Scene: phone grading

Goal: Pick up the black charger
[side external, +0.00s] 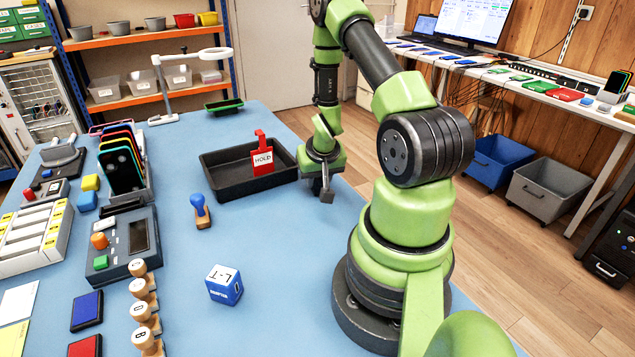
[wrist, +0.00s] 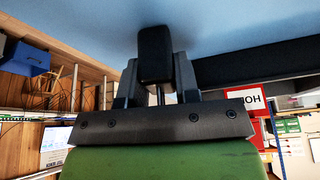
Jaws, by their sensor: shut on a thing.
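The black charger (wrist: 153,55) is a small dark block between my gripper's two fingers in the wrist view. My gripper (wrist: 156,78) is shut on it. In the side view my gripper (side external: 326,183) points down just right of the black tray, with the dark charger (side external: 327,197) at its tips. I cannot tell exactly how far the charger is above the blue table (side external: 270,255).
The black tray (side external: 235,191) carries a red HOLD sign (side external: 262,161). A blue-handled stamp (side external: 200,210) and a blue-and-white cube (side external: 224,285) stand on the table. Phones in a rack (side external: 122,170) and a grey device (side external: 128,245) are at left. The table's front middle is mostly clear.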

